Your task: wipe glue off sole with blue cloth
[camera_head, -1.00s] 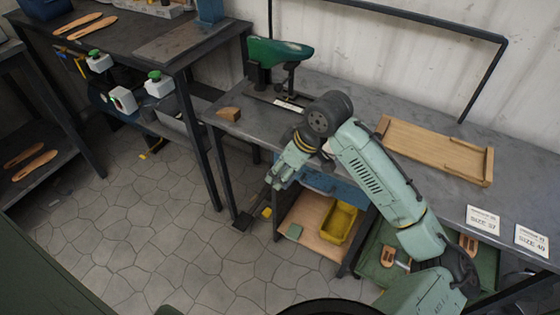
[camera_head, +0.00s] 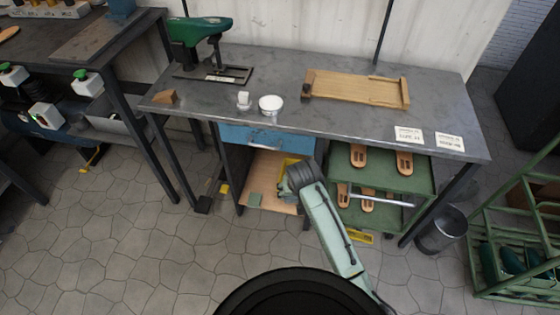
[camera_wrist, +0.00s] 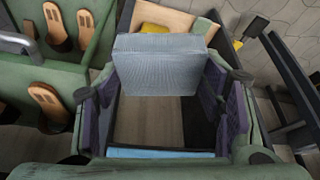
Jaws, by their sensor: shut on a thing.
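My gripper (camera_wrist: 160,78) is shut on a grey-blue, finely textured folded block, which looks like the blue cloth (camera_wrist: 158,62). The cloth sits between the two purple-padded fingers, up off any surface. In the head view my arm hides the gripper and cloth. Tan sandal soles (camera_head: 357,155) with dark slots lie on the green cart at the right of the bench; they also show in the wrist view (camera_wrist: 48,98). A green shoe-shaped form (camera_head: 200,30) stands on a holder at the bench's back left. I cannot make out glue on any sole.
The grey bench (camera_head: 230,80) carries a wooden tray (camera_head: 355,88), a white jar (camera_head: 243,100), a white dish (camera_head: 271,103), a wooden wedge (camera_head: 164,97) and size cards (camera_head: 408,135). A blue drawer (camera_head: 262,138) is below. A bin (camera_head: 440,230) and green rack (camera_head: 520,225) stand right.

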